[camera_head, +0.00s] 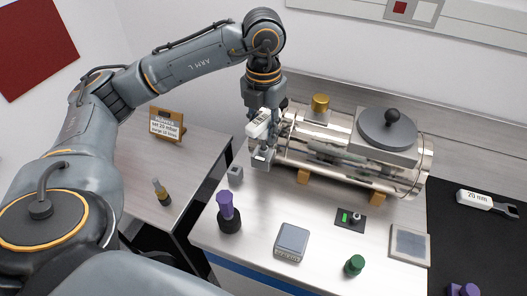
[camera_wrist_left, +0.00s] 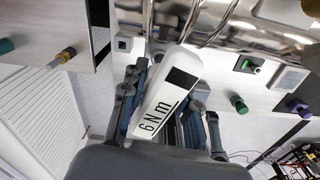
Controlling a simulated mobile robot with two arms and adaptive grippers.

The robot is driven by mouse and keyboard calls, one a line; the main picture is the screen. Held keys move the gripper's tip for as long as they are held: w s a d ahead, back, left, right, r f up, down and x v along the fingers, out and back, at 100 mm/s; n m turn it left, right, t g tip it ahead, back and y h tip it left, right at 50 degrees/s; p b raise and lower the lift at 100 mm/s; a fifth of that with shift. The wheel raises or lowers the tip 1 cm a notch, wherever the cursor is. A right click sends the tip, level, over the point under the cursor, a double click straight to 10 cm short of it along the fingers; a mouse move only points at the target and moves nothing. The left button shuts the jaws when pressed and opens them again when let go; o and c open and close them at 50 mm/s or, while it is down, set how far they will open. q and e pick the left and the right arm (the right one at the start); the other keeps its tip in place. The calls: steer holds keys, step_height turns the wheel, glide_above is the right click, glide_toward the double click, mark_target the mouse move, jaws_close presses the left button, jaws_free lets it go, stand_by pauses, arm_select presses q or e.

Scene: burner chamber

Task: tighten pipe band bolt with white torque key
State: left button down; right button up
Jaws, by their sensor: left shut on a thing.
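A white torque key (camera_head: 259,122) is held in my left gripper (camera_head: 264,142) at the left end of the shiny metal chamber (camera_head: 325,148). In the left wrist view the key (camera_wrist_left: 163,108) reads "6 Nm" and has a black patch at its far end. The gripper's fingers are on either side of it. The pipe band and its bolt are not clearly seen; the gripper and key cover that end of the chamber. I cannot tell whether the key touches a bolt. My right gripper is not in view.
Another white key (camera_head: 487,202), marked 20, lies on the black surface at right. A purple-topped piece (camera_head: 228,212), a grey box (camera_head: 292,242), a green knob (camera_head: 354,265) and a square tray (camera_head: 410,245) stand on the bench. A sign (camera_head: 166,125) stands on the left table.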

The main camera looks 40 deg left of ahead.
arm_select(q)
steer(key=shift+f, duration=0.1)
stand_by(0.3)
steer(key=shift+m+b, duration=0.5)
steer(key=shift+m, duration=0.8)
steer(key=shift+m+b, duration=0.3)
steer(key=shift+m, duration=0.9)
